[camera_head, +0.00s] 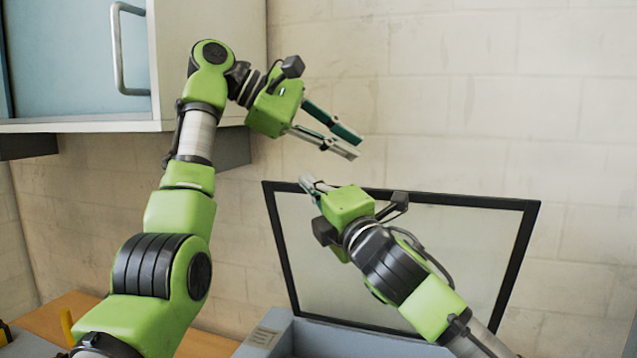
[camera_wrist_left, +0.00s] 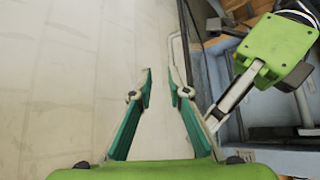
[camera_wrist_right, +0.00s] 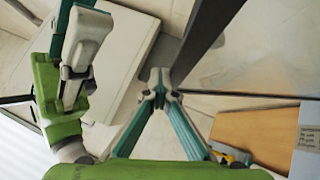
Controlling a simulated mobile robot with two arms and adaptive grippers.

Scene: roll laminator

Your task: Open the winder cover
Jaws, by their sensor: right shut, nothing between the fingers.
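The winder cover (camera_head: 460,240) is a pale panel in a dark frame. It stands raised, steeply tilted, above the blue-grey machine body (camera_head: 330,338), with the wall behind it. My right gripper (camera_head: 308,183) is shut and empty, with its tips near the cover's top left corner; I cannot tell if they touch it. Its shut tips also show in the right wrist view (camera_wrist_right: 159,82), overlapping the end of a dark frame bar. My left gripper (camera_head: 350,147) is open and empty in the air above the cover's top edge. Its parted fingers show in the left wrist view (camera_wrist_left: 159,75). My right forearm hides part of the panel.
A wall cabinet (camera_head: 75,60) with a metal handle hangs at the upper left. A wooden surface (camera_head: 205,345) lies at the lower left, beside the machine. The brick wall (camera_head: 480,90) is close behind the cover. The air at the upper right is free.

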